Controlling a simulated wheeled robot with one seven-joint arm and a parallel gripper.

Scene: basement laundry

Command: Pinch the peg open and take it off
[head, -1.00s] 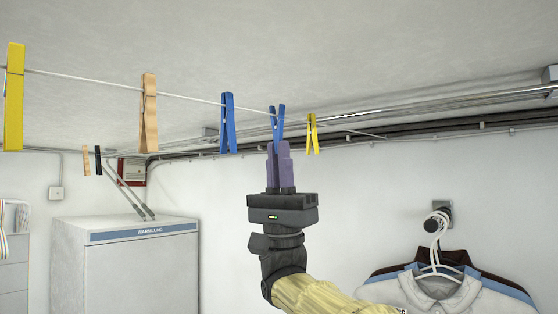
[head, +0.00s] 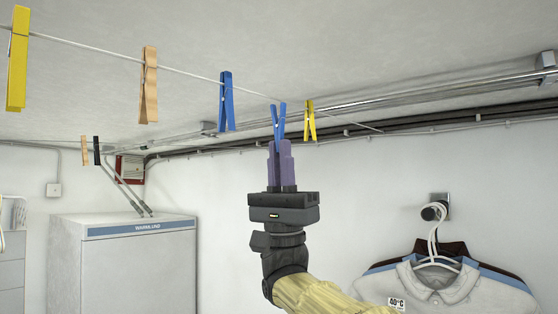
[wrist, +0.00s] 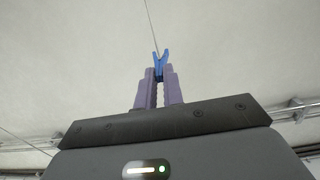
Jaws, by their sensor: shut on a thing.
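My gripper (head: 280,163), with purple fingers, points up and is shut on the lower ends of a blue peg (head: 278,122). The peg's upper ends spread apart in a V, also clear in the wrist view (wrist: 160,63). The washing line (head: 180,72) slopes down to the right and passes at or just above the peg's upper tips in the head view. I see no clear grip of the peg on the line. The fingers hide the peg's lower part.
Another blue peg (head: 226,101) hangs close on the left and a small yellow peg (head: 310,120) close on the right. A wooden peg (head: 148,86) and a big yellow peg (head: 18,59) hang further left. Metal pipes (head: 430,90) run behind. Shirts (head: 440,281) hang at lower right.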

